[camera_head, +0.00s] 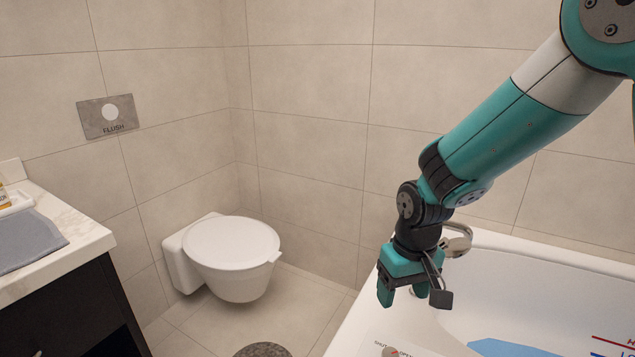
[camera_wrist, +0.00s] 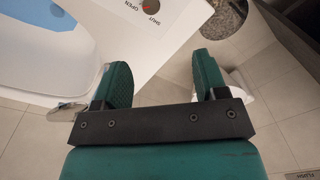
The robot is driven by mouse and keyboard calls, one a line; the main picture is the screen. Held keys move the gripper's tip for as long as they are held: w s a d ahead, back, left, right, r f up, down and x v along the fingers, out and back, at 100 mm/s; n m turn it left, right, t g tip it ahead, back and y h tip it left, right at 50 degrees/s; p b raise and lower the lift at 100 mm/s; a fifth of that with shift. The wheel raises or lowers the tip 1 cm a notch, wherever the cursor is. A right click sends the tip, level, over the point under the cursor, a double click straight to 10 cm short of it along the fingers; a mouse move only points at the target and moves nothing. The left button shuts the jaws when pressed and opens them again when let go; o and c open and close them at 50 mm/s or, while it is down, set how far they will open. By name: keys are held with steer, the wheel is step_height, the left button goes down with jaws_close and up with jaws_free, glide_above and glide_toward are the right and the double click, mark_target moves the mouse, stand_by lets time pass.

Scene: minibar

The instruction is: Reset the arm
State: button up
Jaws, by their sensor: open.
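My arm reaches down from the upper right in the head view, with my gripper (camera_head: 402,294) pointing down by the near left rim of the white bathtub (camera_head: 515,250). In the wrist view my gripper (camera_wrist: 163,82) has its two green fingers wide apart. Nothing is between the fingertips except the tub rim and floor seen beyond. Whether the gripper touches the tub cannot be told, but no contact shows.
A white toilet (camera_head: 232,246) with its lid down stands at the back wall, below a flush plate (camera_head: 107,116). A counter (camera_head: 88,238) with a grey towel (camera_head: 28,240) is at left. A round knob marked open and shut (camera_wrist: 152,5) is on the tub rim.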

steer(key=s+a+r+n+y+p, duration=0.1)
steer(key=s+a+r+n+y, duration=0.1)
steer(key=s+r, duration=0.7)
steer(key=s+a+r+n+y, duration=0.25)
steer(key=s+r, duration=0.45)
steer(key=s, duration=0.5)
step_height(320, 180, up, 14)
steer(key=p, duration=1.4)
steer(key=shift+w+d+h+p, duration=0.25)
steer(key=shift+d+h+p, duration=0.1)
steer(key=shift+h, duration=0.1)
